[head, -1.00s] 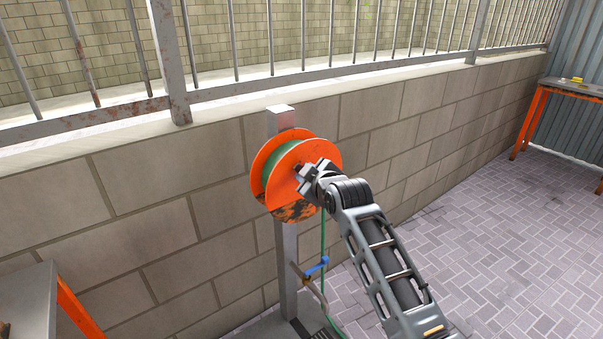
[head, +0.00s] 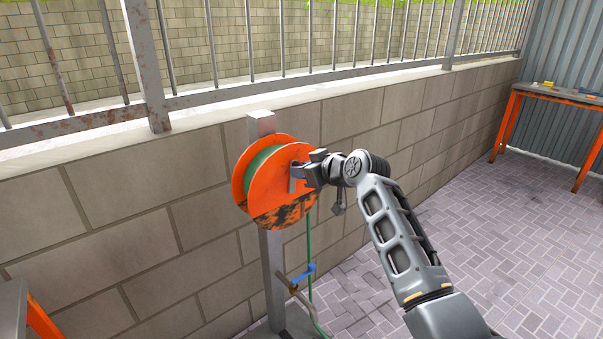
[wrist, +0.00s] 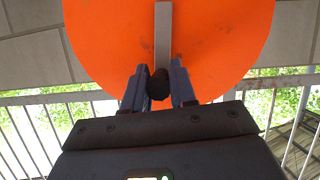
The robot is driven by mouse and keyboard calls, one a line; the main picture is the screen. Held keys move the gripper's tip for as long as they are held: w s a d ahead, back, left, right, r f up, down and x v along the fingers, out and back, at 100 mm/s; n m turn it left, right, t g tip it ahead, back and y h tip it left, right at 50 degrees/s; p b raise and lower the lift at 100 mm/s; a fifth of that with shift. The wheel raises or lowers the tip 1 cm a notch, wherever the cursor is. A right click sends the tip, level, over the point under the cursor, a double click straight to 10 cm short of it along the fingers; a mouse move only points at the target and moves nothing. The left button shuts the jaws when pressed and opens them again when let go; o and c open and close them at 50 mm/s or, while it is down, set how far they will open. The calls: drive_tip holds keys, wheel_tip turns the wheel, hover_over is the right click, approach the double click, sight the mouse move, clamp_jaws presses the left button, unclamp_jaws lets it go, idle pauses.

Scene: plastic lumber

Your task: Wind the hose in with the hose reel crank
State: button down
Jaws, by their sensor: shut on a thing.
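The hose reel (head: 262,205) is an orange drum with worn dark patches low on its face, mounted on a grey post. Green hose (head: 262,160) is wound between its flanges, and a length hangs down (head: 309,235) beside the post. The crank (head: 293,180) is a grey bar on the reel's face; in the wrist view the bar (wrist: 163,35) runs down to a dark knob (wrist: 158,86). My gripper (head: 305,176) is at the right part of the reel's face. In the wrist view its fingers (wrist: 158,90) are on both sides of the knob, shut on it.
A blue-handled fitting (head: 303,275) sticks out from the post below the reel. A block wall (head: 400,140) with a railing stands close behind. An orange-legged table (head: 510,120) is at the far right, another table's edge (head: 12,310) at lower left. Paving on the right is clear.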

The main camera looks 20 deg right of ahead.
drive_tip(key=shift+w+r, duration=0.1)
drive_tip(key=shift+r, duration=0.25)
drive_tip(key=c, duration=1.3)
unclamp_jaws()
drive_tip(key=o, duration=0.3)
drive_tip(key=shift+f, duration=0.25)
drive_tip(key=shift+o, duration=0.2)
drive_tip(key=v, duration=0.8)
drive_tip(key=shift+b, duration=0.35)
